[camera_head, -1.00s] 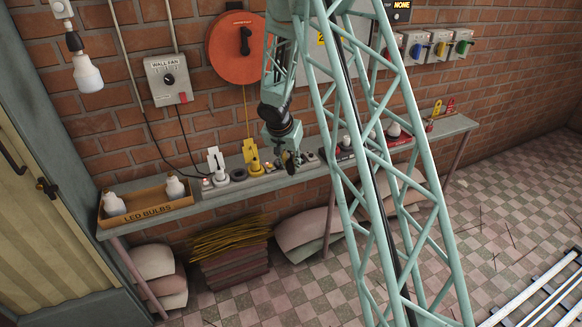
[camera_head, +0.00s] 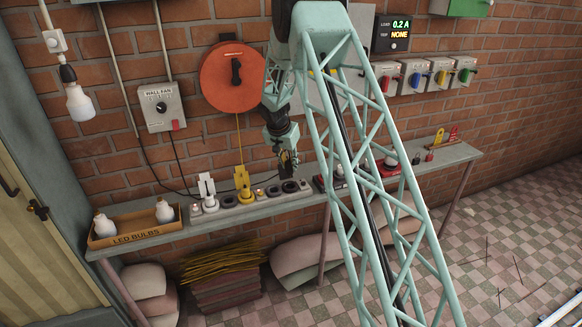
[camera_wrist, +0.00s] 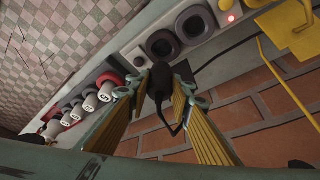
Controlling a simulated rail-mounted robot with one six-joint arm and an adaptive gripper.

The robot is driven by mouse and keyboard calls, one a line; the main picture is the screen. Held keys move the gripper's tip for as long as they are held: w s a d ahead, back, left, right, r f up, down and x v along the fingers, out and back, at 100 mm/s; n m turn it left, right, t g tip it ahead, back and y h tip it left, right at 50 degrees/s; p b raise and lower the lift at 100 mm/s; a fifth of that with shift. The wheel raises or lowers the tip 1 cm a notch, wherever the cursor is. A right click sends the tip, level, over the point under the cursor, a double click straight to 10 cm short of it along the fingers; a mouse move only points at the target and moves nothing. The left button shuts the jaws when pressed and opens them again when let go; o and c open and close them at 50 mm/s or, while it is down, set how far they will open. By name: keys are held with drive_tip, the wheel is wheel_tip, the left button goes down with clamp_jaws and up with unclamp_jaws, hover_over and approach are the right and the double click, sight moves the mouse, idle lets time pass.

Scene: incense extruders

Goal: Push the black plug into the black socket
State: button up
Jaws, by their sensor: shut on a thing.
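My gripper (camera_head: 288,165) is shut on the black plug (camera_wrist: 161,82), which shows between its yellow-padded fingers in the wrist view. A black cord loops away from the plug toward the wall. The power strip (camera_head: 320,188) lies along the shelf, below the gripper in the head view. It has several dark round sockets; one black socket (camera_wrist: 163,44) is just beyond the plug tip in the wrist view, and another (camera_wrist: 194,24) sits to its right. The plug tip appears apart from these sockets, but the exact gap is hard to tell.
A white plug (camera_head: 208,194) and a yellow plug (camera_head: 243,184) stand in the strip to the left. A bulb box (camera_head: 133,231) stands at the shelf's left end. The brick wall (camera_wrist: 255,120) is close behind.

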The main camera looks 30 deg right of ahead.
sight(289, 171)
drive_tip(key=shift+f, duration=0.15)
idle(0.3)
drive_tip(key=shift+f+b, duration=0.55)
drive_tip(key=shift+f, duration=2.05)
drive_tip(key=shift+b, duration=1.25)
drive_tip(key=shift+f+b, duration=1.5)
drive_tip(key=shift+b, duration=0.5)
idle(1.5)
